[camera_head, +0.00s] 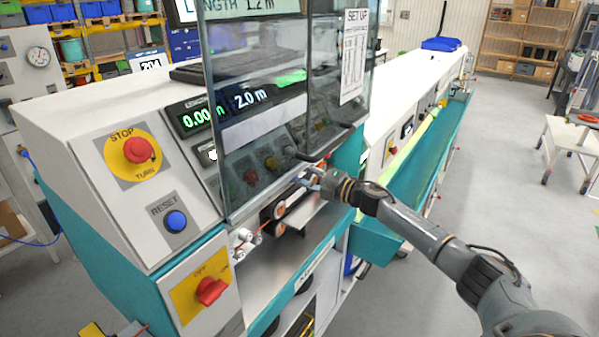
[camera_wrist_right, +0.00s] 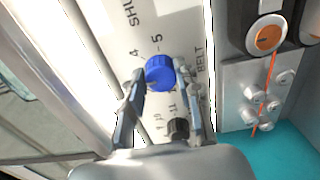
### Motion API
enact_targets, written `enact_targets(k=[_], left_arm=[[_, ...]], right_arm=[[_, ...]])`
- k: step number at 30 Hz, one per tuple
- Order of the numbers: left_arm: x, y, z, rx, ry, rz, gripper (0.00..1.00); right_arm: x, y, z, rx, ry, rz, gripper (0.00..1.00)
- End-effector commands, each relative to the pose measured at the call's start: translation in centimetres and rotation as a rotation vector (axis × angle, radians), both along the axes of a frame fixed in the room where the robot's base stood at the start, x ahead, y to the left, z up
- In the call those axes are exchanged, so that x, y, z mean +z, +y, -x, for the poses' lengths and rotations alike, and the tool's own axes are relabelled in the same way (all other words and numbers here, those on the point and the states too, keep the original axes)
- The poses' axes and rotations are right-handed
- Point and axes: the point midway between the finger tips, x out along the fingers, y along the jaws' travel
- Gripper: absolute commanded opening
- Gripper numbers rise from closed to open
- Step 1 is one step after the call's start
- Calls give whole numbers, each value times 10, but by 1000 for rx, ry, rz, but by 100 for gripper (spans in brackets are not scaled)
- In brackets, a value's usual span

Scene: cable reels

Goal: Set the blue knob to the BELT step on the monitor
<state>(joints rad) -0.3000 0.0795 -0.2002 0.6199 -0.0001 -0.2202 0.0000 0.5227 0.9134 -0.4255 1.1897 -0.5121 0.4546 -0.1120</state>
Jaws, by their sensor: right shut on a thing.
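The blue knob (camera_wrist_right: 160,72) sits on a pale panel in the right wrist view, with the numbers 4 and 5 beside it. My right gripper (camera_wrist_right: 160,76) has one finger on each side of the knob and is shut on it. In the head view my right gripper (camera_head: 314,178) reaches in under the lower edge of the glass guard, and I cannot make out the knob there. The monitor (camera_head: 262,7) at the top is cut off and reads "LENGTH 1.2 m"; no BELT step is readable on it. My left gripper is not in view.
Rollers (camera_wrist_right: 266,38) and an orange cable are to the right. The glass guard (camera_head: 262,130) hangs above my right gripper. STOP (camera_head: 138,150) and RESET (camera_head: 176,221) buttons are at left.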

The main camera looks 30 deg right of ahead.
Motion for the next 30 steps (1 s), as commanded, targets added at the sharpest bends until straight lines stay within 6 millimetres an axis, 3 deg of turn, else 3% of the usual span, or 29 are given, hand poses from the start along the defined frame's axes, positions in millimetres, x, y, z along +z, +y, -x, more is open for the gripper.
enact_targets(k=[16, 17, 20, 30], left_arm=[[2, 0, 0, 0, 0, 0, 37], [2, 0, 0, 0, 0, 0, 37], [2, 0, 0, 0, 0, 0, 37], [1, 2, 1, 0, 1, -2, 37]], right_arm=[[0, -1, 0, -2, 10, -25, 2], [0, -1, 0, -2, 10, -25, 36], [0, -1, 0, -2, 10, -25, 56], [0, -1, 1, -1, 10, -24, 57]])
